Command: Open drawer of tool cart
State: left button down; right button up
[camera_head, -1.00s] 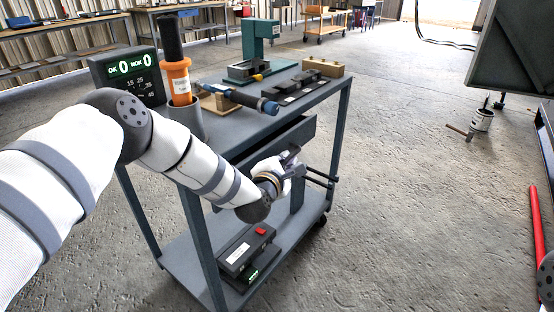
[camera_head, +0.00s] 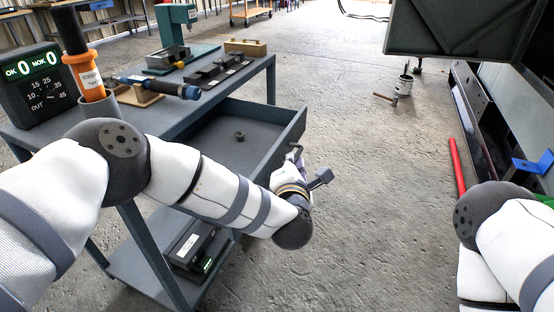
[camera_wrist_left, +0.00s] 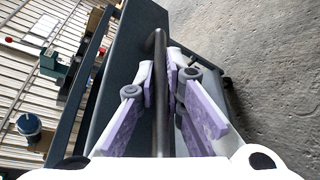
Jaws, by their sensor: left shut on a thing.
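The grey tool cart (camera_head: 258,80) stands left of centre in the head view. Its drawer (camera_head: 215,142) is pulled out towards the right, and its inside shows a small dark round part (camera_head: 240,135). My left gripper (camera_head: 300,168) is at the drawer front, partly hidden behind my own wrist. In the left wrist view its purple-padded fingers (camera_wrist_left: 163,75) are shut around the dark handle bar (camera_wrist_left: 160,115), which runs between them. My right arm shows at the lower right of the head view; its gripper is out of frame.
The cart top carries a counter display (camera_head: 35,85), an orange tool (camera_head: 87,78) in a holder, a blue-ended tool (camera_head: 165,86), a green press (camera_head: 176,35) and blocks. A box (camera_head: 190,240) lies on the lower shelf.

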pick_arm(q)
jog(key=shift+s+d, duration=0.15)
jog(key=shift+d, duration=0.2)
jog(key=c, duration=1.7)
grip_release()
jog(key=v, duration=1.2)
